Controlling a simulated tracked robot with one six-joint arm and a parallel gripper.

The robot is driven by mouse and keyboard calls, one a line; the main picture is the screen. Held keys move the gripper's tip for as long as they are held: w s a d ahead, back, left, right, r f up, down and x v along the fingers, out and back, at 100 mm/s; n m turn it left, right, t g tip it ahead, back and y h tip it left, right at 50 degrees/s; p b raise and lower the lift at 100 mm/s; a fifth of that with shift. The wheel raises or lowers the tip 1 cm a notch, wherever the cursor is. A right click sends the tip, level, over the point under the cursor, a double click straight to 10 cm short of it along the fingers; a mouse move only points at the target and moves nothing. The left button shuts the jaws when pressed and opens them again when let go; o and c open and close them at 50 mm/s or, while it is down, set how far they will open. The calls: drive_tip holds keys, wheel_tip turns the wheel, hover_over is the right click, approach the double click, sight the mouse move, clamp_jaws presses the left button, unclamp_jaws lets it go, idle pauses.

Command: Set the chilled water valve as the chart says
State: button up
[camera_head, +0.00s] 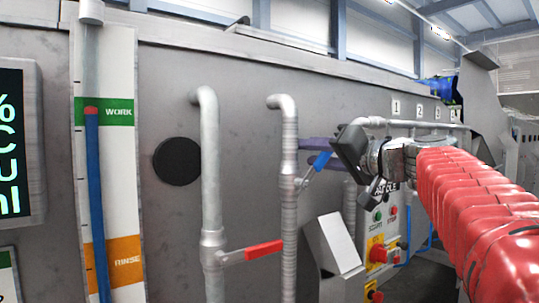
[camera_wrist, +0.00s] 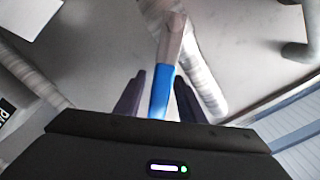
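The blue-handled valve sits on the right-hand grey pipe; its blue lever (camera_head: 320,161) slants up and right from the pipe. My gripper (camera_head: 312,156) has dark purple fingers that reach the lever from the right. In the wrist view, the blue lever (camera_wrist: 160,92) lies between the two fingertips (camera_wrist: 158,92), with a narrow gap on each side, so the gripper looks open around it. A second valve with a red lever (camera_head: 263,249) is on the left-hand pipe (camera_head: 210,165), its lever nearly level. I see no readable valve chart; a sheet at the lower left edge is cut off.
A level gauge (camera_head: 118,180) marked WORK and RINSE, with a blue column, stands at the left beside a dark display (camera_head: 11,140). A round black cap (camera_head: 177,161) is on the grey wall. A control box with buttons (camera_head: 377,253) stands below my red arm.

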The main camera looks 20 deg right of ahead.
drive_tip(key=shift+s+d, duration=0.1)
drive_tip(key=v, duration=1.3)
drive_tip(key=shift+s, duration=0.3)
